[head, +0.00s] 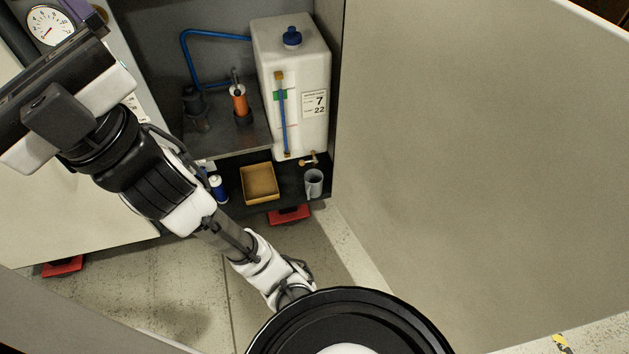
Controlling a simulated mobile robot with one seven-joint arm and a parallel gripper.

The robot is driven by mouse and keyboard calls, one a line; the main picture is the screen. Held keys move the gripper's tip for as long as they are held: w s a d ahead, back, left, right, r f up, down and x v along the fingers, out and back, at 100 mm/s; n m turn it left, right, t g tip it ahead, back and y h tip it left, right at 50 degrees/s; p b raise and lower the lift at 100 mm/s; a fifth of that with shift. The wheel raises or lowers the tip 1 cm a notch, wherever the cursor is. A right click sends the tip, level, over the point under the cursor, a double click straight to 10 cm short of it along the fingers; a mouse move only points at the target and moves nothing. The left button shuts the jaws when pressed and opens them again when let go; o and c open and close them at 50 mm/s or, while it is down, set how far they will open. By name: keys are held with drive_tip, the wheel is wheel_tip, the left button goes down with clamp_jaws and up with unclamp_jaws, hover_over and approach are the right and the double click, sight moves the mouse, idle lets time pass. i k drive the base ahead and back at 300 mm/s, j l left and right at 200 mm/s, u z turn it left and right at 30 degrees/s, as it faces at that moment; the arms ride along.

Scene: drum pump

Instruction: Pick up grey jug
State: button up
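The grey jug (314,183) stands upright on the dark lower shelf, near its right front corner. It sits below a small brass tap (309,160) on the white tank. My arm reaches up from the bottom middle to the upper left. My gripper (45,105) is probably the dark and white end at the upper left, well away from the jug. Its fingertips cannot be made out, so whether it is open or shut does not show.
A white tank (305,60) stands above the jug. A yellow tray (259,184) and a blue-and-white can (217,188) share the lower shelf. An orange-bodied pump (239,104) stands on the upper shelf. A large beige panel (480,150) closes the right side.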

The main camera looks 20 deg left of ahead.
sight(313, 177)
drive_tip(key=j+u, duration=0.15)
drive_tip(key=k+j+u, duration=0.15)
drive_tip(key=j, duration=0.2)
drive_tip(key=i+j+u, duration=0.15)
drive_tip(key=i+j, duration=0.2)
drive_tip(key=i, duration=1.1)
